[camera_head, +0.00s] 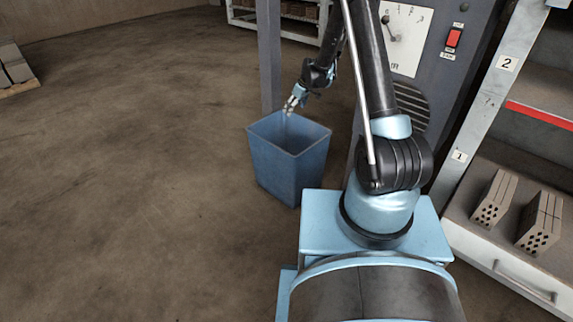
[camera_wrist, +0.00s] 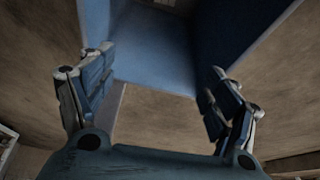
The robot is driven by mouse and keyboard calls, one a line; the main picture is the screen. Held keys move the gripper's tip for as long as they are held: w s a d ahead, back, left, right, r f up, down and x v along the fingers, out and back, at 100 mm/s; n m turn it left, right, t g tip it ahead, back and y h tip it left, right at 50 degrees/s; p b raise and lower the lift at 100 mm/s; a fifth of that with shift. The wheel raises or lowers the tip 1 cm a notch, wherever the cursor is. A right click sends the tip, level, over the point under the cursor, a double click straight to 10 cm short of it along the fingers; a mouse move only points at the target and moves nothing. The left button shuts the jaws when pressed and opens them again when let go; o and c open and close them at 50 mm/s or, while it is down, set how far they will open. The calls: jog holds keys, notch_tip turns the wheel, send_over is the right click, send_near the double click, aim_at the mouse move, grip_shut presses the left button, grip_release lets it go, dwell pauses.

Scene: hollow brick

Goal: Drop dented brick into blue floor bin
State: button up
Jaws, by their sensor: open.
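The blue floor bin (camera_head: 287,165) stands upright on the floor, left of my arm. My gripper (camera_head: 291,104) is above the bin's open top, near its far rim. In the wrist view my gripper (camera_wrist: 160,68) is open, with nothing between its fingers. The bin (camera_wrist: 150,40) fills the upper middle of that view. A small greyish patch (camera_wrist: 165,3) shows inside it at the picture's top edge, too cut off to identify. In the head view the bin's bottom is hidden. I cannot pick out a dented brick.
A grey machine (camera_head: 430,75) with a red switch stands behind my arm. A post (camera_head: 269,60) rises behind the bin. Open floor (camera_head: 130,190) lies left.

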jog(key=v, duration=0.9)
jog(key=shift+s, duration=0.1)
jog(key=s+d+r+m+h, duration=0.1)
jog(key=s+d+r+m, duration=0.1)
jog(key=s+d+r, duration=0.5)
jog(key=s+d+r+m, duration=0.1)
jog(key=s+d+r, duration=0.3)
jog(key=s, duration=0.5)
jog(key=s+d+r+m+h, duration=0.1)
jog(key=s+d+r+m, duration=0.1)
jog(key=s+d+r, duration=0.35)
jog(key=s+d+f+m, duration=0.1)
jog(key=s+d+m, duration=0.1)
jog(key=s, duration=0.7)
jog(key=s+d+f+m+h, duration=0.1)
jog(key=s+d+f+m, duration=0.1)
jog(key=s, duration=0.8)
jog(key=s+d+f+m, duration=0.1)
jog(key=s+d+m, duration=0.1)
jog(key=s, duration=0.7)
jog(key=shift+s+d+f+h, duration=0.2)
jog(key=shift+s+d+h, duration=0.15)
jog(key=shift+d, duration=0.3)
